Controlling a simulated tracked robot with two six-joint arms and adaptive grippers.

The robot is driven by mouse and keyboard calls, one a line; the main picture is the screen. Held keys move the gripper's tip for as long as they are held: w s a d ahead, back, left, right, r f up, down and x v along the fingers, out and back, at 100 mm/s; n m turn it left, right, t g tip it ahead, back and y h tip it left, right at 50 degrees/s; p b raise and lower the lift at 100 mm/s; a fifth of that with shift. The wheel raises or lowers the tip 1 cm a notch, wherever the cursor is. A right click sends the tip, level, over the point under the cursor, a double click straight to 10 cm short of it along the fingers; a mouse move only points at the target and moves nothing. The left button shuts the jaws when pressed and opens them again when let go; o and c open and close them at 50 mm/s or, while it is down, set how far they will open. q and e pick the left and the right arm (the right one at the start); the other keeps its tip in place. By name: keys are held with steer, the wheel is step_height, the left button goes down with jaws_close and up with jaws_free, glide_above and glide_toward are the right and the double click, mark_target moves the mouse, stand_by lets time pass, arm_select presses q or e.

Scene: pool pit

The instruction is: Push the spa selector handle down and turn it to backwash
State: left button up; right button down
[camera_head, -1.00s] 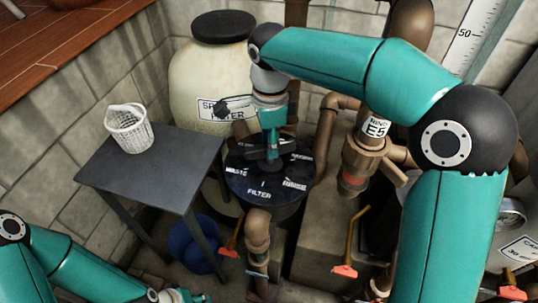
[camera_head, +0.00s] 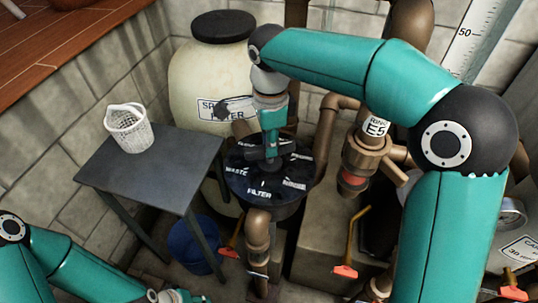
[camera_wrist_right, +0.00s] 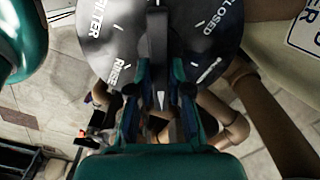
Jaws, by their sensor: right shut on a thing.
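The spa selector is a round black dial (camera_head: 238,180) with white labels, on top of the filter valve. WASTE and FILTER read in the head view; FILTER, RINSE and CLOSED read in the right wrist view. My right gripper (camera_head: 268,153) reaches down over the dial's middle. In the right wrist view, the dark selector handle (camera_wrist_right: 158,50) lies between the fingers of my right gripper (camera_wrist_right: 160,90), which is shut on it. The label under the handle's near end is hidden by the gripper. My left gripper (camera_head: 180,297) is at the bottom edge, mostly cut off.
A cream sand filter tank (camera_head: 205,80) stands behind the dial. A grey table (camera_head: 165,175) with a white basket (camera_head: 129,130) is on the left, a blue bucket (camera_head: 192,247) below it. Brown pipes (camera_head: 257,235) and orange-handled valves (camera_head: 347,268) crowd the front and right.

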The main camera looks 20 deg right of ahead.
steer(key=shift+f, duration=0.4)
steer(key=shift+r+n, duration=0.15)
steer(key=shift+n, duration=0.55)
steer(key=n+p, duration=0.2)
steer(key=n, duration=0.2)
steer(key=shift+n, duration=0.3)
steer(key=n+p, duration=0.1)
steer(key=n, duration=0.3)
steer(key=shift+n+p, duration=0.35)
steer(key=shift+n, duration=0.65)
steer(key=c, duration=1)
jaws_free()
steer(key=shift+o, duration=0.2)
